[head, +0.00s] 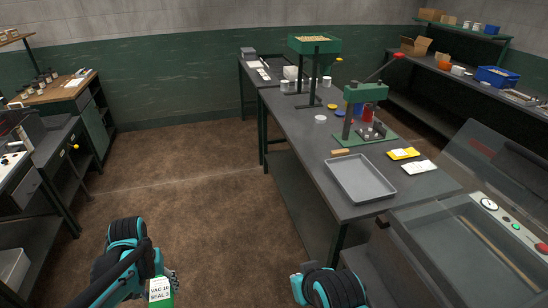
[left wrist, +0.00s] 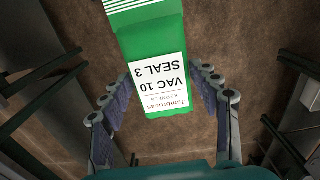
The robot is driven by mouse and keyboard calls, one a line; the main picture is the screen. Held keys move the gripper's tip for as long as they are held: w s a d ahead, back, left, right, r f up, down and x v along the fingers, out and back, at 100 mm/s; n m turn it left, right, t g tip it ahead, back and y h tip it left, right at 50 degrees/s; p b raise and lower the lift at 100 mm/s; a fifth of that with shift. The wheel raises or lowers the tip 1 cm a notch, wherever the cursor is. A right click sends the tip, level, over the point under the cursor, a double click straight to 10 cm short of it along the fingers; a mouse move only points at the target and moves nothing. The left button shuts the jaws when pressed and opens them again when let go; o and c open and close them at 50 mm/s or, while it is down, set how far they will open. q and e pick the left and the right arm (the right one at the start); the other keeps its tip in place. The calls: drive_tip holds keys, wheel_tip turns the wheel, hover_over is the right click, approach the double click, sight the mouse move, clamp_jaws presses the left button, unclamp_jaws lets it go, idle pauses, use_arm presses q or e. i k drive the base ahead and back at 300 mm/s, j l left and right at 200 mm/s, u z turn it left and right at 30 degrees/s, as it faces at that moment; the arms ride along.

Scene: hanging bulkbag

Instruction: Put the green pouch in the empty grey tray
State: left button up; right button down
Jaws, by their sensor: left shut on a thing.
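The green pouch (left wrist: 150,40) has a white label with "VAC 10 SEAL 3" on it. My left gripper (left wrist: 160,88) is shut on it, with a finger on each side. In the head view the pouch (head: 160,291) shows at the bottom, below my left gripper (head: 163,276), above the floor and away from the bench. The empty grey tray (head: 361,179) lies flat near the front end of the middle bench. Part of my right arm shows at the bottom; its gripper fingers are out of view.
On the middle bench (head: 290,121), a yellow pouch (head: 403,153) and a white pouch (head: 419,167) lie right of the tray. A green press (head: 366,115) stands behind it. A machine with a clear lid (head: 490,160) is at right. Open floor (head: 190,190) lies left of the bench.

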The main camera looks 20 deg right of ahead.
sight(355, 184)
drive_tip(key=i+z, duration=0.4)
drive_tip(key=i+j+z, duration=0.1)
drive_tip(key=z, duration=0.35)
drive_tip(key=i+j+z, duration=0.25)
drive_tip(key=i+z, duration=0.15)
drive_tip(key=i+j+z, duration=0.25)
drive_tip(key=z, duration=0.15)
drive_tip(key=i+j+z, duration=0.2)
drive_tip(key=j+z, duration=0.2)
drive_tip(key=i+j+z, duration=0.2)
drive_tip(key=z, duration=0.3)
drive_tip(key=i+j+z, duration=0.1)
drive_tip(key=j+z, duration=0.2)
drive_tip(key=z, duration=0.15)
drive_tip(key=i+j+z, duration=0.1)
drive_tip(key=j+z, duration=0.25)
drive_tip(key=z, duration=0.15)
